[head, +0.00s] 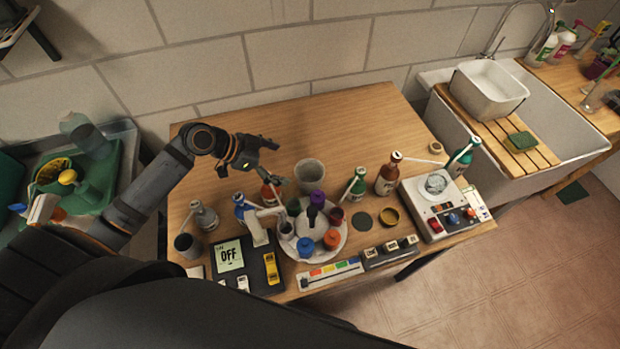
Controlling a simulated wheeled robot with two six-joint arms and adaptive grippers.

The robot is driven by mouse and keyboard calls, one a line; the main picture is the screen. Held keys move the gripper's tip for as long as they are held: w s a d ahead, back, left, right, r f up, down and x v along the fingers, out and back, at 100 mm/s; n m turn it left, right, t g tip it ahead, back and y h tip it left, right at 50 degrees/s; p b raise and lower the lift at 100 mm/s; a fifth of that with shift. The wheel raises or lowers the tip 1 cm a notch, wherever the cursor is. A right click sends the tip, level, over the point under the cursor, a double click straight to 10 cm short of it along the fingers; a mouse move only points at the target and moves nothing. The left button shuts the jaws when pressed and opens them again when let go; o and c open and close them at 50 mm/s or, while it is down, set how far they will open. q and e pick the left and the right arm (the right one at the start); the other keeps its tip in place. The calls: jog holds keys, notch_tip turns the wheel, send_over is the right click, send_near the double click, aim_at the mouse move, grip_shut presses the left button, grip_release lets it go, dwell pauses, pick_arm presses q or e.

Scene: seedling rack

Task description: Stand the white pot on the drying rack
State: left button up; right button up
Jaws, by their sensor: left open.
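A pale grey-white pot (309,174) stands upright on the wooden table, near its middle. It looks empty. A slatted wooden rack (478,126) lies across the sink at the right, with a white basin (492,90) and a green sponge (521,141) on it. My left gripper (272,161) is open above the table, just left of the pot. Nothing shows between its fingers, and it looks apart from the pot. My right gripper is not in view.
A round white tray (338,243) crowded with bottles and jars stands in front of the pot. The table's back (330,120) is clear.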

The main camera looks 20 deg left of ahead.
aim_at(306, 170)
pick_arm(q)
jog(key=x, duration=0.3)
jog(key=p+x, duration=0.1)
jog(key=shift+w+d+r, duration=0.1)
jog(key=shift+d+r, duration=0.05)
jog(key=shift+d, duration=0.25)
jog(key=p+x, duration=0.1)
jog(key=x, duration=0.2)
jog(key=shift+w+d, duration=0.15)
jog(key=shift+d, duration=0.2)
jog(key=shift+w+d+f, duration=0.1)
jog(key=shift+d+f, duration=0.05)
jog(key=shift+f, duration=0.25)
jog(key=shift+c, duration=0.5)
jog(key=c, duration=1)
